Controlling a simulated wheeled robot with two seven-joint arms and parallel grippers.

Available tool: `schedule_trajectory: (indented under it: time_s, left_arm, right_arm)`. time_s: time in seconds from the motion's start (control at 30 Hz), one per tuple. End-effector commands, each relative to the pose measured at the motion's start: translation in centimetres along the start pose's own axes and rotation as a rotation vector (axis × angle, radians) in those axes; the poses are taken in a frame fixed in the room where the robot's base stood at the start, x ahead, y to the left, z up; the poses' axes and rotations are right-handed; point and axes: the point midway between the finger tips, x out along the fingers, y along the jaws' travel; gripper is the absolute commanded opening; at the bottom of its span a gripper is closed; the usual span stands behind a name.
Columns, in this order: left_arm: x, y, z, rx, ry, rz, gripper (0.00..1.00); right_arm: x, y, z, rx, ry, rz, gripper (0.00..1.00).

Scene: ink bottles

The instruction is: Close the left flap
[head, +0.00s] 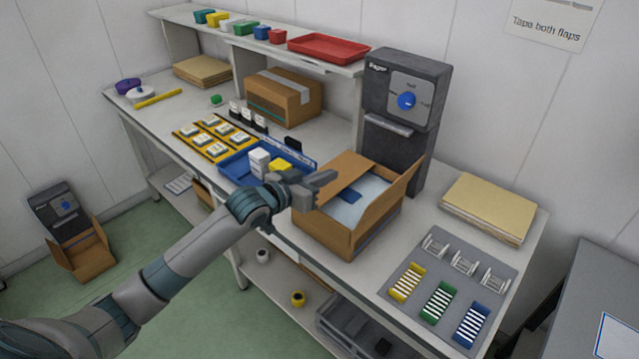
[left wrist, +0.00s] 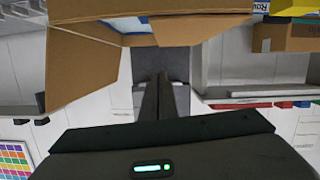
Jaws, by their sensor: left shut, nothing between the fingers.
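An open cardboard box (head: 327,229) stands on the bench in front of the dark dispenser, with pale blue-white material (head: 362,203) inside. Its left flap (head: 344,172) lies slanted near the opening's left side. Its right flap (head: 403,188) stands up and leans outward. My left gripper (head: 325,181) is at the left flap, with its fingers shut and empty; I cannot tell whether they touch it. In the left wrist view the shut fingers (left wrist: 161,82) point toward the box, whose cardboard panels (left wrist: 82,72) fill the top left. My right gripper is not in view.
The dispenser (head: 402,110) stands close behind the box. A blue tray (head: 235,168) with small items is at its left, a cardboard stack (head: 488,207) and a grey mat (head: 447,270) at its right. A closed box (head: 282,97) and a shelf (head: 268,43) are behind.

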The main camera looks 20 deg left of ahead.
Motion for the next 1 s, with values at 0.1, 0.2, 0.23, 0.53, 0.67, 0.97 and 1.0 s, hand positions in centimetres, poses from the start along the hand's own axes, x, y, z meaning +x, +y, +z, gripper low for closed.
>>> schedule_trajectory:
  time_s: [0.1, 0.2, 0.23, 0.53, 0.67, 0.97, 1.0]
  left_arm:
    - [-1.4, 0.0, 0.2, 0.000, 0.000, 0.000, 0.00]
    - [-2.1, 0.0, 0.1, 0.000, 0.000, 0.000, 0.00]
    - [-2.2, 0.0, 0.0, 0.000, 0.001, 0.000, 0.00]
    - [-2.5, 0.1, -0.1, -0.001, 0.001, 0.000, 0.00]
    - [-2.5, 0.1, -0.1, -0.001, 0.001, 0.000, 0.00]
    - [-2.5, 0.1, -0.1, -0.001, 0.000, 0.000, 0.00]
    - [-2.5, 0.1, -0.1, -0.001, 0.000, 0.000, 0.00]
  right_arm:
    - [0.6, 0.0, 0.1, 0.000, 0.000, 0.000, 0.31]
    - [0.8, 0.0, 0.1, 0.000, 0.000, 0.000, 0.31]
    - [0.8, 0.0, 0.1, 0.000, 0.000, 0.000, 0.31]
    - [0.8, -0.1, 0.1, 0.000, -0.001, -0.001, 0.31]
    - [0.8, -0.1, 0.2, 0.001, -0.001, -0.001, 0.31]
    - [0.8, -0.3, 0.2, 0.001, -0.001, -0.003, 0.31]
    - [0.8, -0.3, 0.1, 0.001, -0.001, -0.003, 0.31]
